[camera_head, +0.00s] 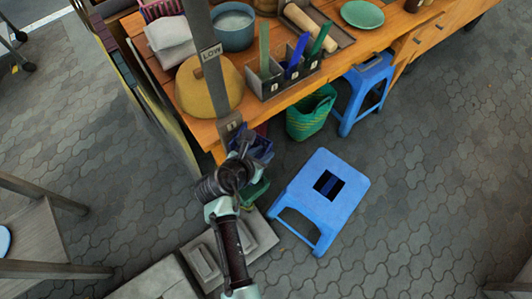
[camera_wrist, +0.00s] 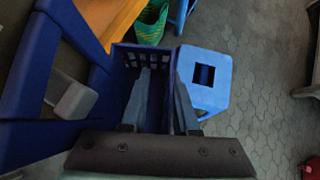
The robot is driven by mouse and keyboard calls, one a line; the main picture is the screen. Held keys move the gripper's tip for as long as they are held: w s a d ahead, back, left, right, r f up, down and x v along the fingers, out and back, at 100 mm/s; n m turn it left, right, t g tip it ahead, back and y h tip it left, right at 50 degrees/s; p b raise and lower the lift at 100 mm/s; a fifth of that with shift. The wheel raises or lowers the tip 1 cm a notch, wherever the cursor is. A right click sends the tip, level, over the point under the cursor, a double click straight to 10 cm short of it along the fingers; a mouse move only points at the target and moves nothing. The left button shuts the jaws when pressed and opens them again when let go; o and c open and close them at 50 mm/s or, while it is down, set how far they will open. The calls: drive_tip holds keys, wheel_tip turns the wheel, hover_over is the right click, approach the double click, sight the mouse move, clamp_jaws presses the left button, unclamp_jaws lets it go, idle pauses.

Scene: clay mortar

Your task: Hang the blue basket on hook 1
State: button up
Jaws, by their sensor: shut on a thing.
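The blue basket (camera_head: 262,148) hangs from my gripper beside the front left corner of the wooden table, close to the grey post. In the wrist view its slotted wall (camera_wrist: 125,58) and dark inside show. My gripper (camera_head: 240,170) is shut on the basket; in the wrist view its two fingers (camera_wrist: 165,95) reach down over the basket's side. A small plate marked 1 (camera_head: 230,127) is on the lower post, just above the basket. The hook itself is not clear in the head view. Whether the basket touches it I cannot tell.
A blue stool (camera_head: 335,185) stands right of my gripper. A green basket (camera_head: 310,115) and another blue stool (camera_head: 365,85) are by the table (camera_head: 215,120). A yellow dome (camera_head: 205,85) sits on the table beside the post (camera_head: 205,45). Paving at right is clear.

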drive_tip(key=o, duration=0.4)
drive_tip(key=shift+w+a, duration=0.25)
drive_tip(key=shift+a, duration=0.2)
drive_tip(key=shift+c, duration=0.2)
drive_tip(key=shift+s+d, duration=0.1)
drive_tip(key=shift+d, duration=0.05)
drive_tip(key=shift+s+d, duration=0.1)
drive_tip(key=shift+d, duration=0.1)
